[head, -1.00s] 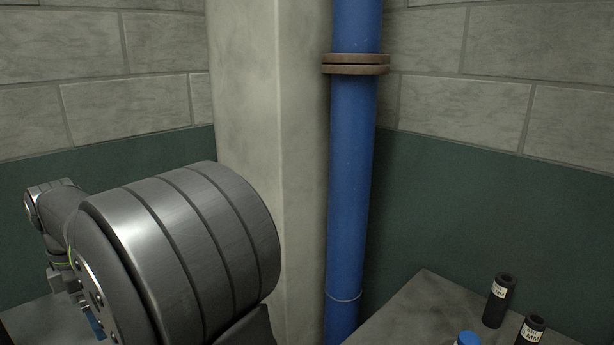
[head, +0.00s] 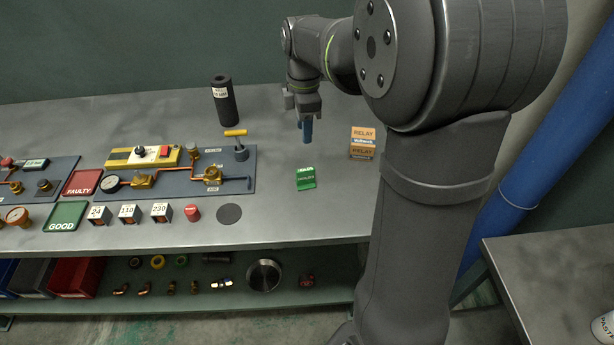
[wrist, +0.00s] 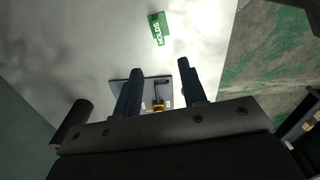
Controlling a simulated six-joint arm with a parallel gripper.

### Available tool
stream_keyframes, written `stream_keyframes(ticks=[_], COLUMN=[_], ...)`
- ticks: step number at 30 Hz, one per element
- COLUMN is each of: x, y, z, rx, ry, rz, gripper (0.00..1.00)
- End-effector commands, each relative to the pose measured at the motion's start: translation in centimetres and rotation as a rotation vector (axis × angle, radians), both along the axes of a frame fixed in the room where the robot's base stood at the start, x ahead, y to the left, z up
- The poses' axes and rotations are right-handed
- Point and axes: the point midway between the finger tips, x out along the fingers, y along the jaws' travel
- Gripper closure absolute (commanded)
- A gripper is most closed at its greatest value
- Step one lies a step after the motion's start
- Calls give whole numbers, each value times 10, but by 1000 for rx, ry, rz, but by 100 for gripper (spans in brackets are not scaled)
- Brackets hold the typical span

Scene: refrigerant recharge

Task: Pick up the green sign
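The small green sign (head: 306,179) stands on the grey bench, right of the blue-grey panel. In the wrist view the green sign (wrist: 159,28) lies beyond the fingertips, near the top centre. My gripper (head: 307,134) hangs above the bench, behind the sign in the head view and apart from it. In the wrist view my gripper (wrist: 158,78) has its two blue fingers well apart with nothing held between them.
An orange relay box (head: 362,143) stands right of the sign. A black cylinder (head: 224,100) stands at the back.

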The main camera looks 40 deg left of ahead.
Motion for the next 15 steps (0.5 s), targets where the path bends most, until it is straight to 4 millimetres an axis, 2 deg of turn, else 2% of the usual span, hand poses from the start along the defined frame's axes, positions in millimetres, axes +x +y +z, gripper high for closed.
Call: stream_keyframes(ticks=[5, 15], x=[0, 0], y=[-1, -1], z=[-29, -100], rx=[-2, -2], ry=[2, 2], rz=[4, 3], gripper=[62, 62])
